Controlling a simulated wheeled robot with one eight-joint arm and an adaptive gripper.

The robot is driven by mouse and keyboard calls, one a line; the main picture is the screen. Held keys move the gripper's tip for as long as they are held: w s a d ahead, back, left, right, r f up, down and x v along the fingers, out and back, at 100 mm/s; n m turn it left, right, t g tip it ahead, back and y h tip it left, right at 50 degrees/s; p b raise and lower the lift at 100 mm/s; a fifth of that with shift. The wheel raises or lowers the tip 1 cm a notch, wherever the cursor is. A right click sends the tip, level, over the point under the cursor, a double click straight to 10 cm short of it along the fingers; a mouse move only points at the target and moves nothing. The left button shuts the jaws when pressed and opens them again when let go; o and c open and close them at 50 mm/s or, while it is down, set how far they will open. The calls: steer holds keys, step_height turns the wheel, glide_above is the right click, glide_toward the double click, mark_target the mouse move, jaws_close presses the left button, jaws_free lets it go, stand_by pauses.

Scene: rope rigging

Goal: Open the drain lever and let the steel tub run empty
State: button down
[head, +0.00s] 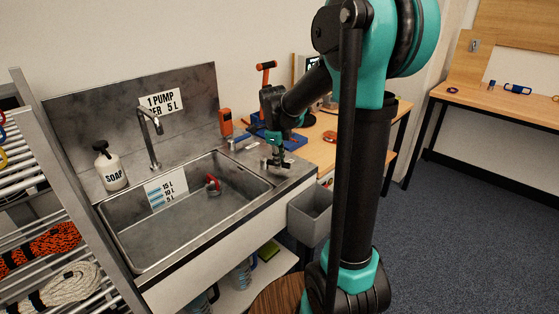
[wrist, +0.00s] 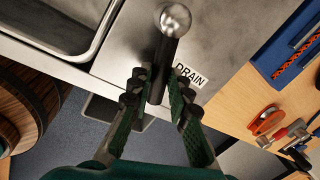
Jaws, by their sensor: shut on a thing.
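The steel tub (head: 190,225) is set in the counter at the left of the head view. A white level gauge (head: 166,190) marked 15, 10 and 5 L is on its inner wall. I cannot tell whether water is in it. A small red object (head: 213,185) shows inside the tub. The drain lever (wrist: 174,22), a dark rod with a round metal knob, stands by the DRAIN label (wrist: 188,76) right of the tub. My gripper (wrist: 158,92) is shut on the lever's rod, below the knob in the wrist view; in the head view it is at the counter's right end (head: 277,160).
A soap bottle (head: 110,168) and a tap (head: 150,138) stand behind the tub. A grey bin (head: 310,213) hangs below the counter's right end. A wooden bench (head: 322,150) with a blue tray (wrist: 290,42) and tools adjoins it. A rope rack stands left.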

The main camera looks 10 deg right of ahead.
steer(key=c, duration=1.4)
jaws_free()
steer(key=r, duration=0.4)
steer(key=s+r, duration=0.1)
steer(key=r, duration=0.3)
steer(key=s+a+r, duration=0.1)
steer(key=r, duration=0.2)
steer(key=shift+a+r, duration=0.1)
steer(key=shift+r, duration=0.3)
steer(key=s+d+f+n, duration=0.1)
steer(key=s+f+n, duration=0.5)
steer(key=s+n, duration=0.1)
steer(key=s+d+f+n+t, duration=0.1)
steer(key=s+d+f+n, duration=0.1)
steer(key=s+f+n, duration=0.5)
steer(key=s+d+f+n+t+y, duration=0.1)
steer(key=s+d+f+n, duration=0.1)
steer(key=s+f+n, duration=0.5)
steer(key=shift+s+f+n, duration=0.1)
steer(key=shift+s+n, duration=0.05)
steer(key=shift+n, duration=0.65)
steer(key=shift+s+n, duration=0.1)
steer(key=shift+n, duration=0.7)
